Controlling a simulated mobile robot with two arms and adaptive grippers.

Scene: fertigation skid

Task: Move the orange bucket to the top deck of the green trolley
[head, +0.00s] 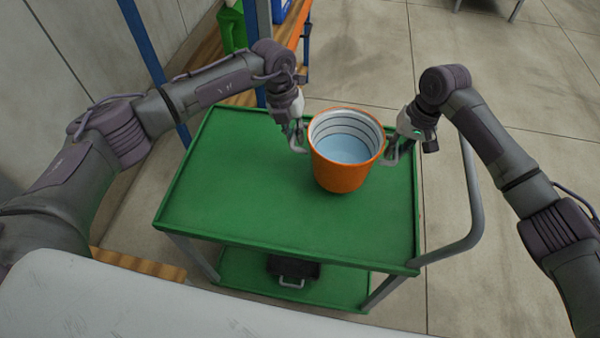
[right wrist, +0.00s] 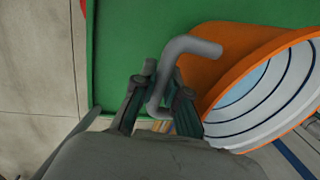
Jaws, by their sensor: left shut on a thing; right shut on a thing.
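The orange bucket (head: 338,175) is upright over the top deck of the green trolley (head: 235,180). It has a white inside with dark rings and pale blue liquid or a pale blue bottom. I cannot tell whether its base touches the deck. My left gripper (head: 297,138) is shut on the bucket's left grey handle. My right gripper (head: 400,142) is shut on its right grey handle. In the right wrist view, the fingers of the right gripper (right wrist: 162,105) close around the bent grey handle (right wrist: 190,45), beside the orange bucket wall (right wrist: 207,72).
The left part of the top deck is bare. A dark case (head: 292,268) sits on the trolley's lower deck. The trolley's grey push handle (head: 472,205) is at the right. A shelf with blue posts (head: 150,45) and a green container (head: 231,30) stands behind.

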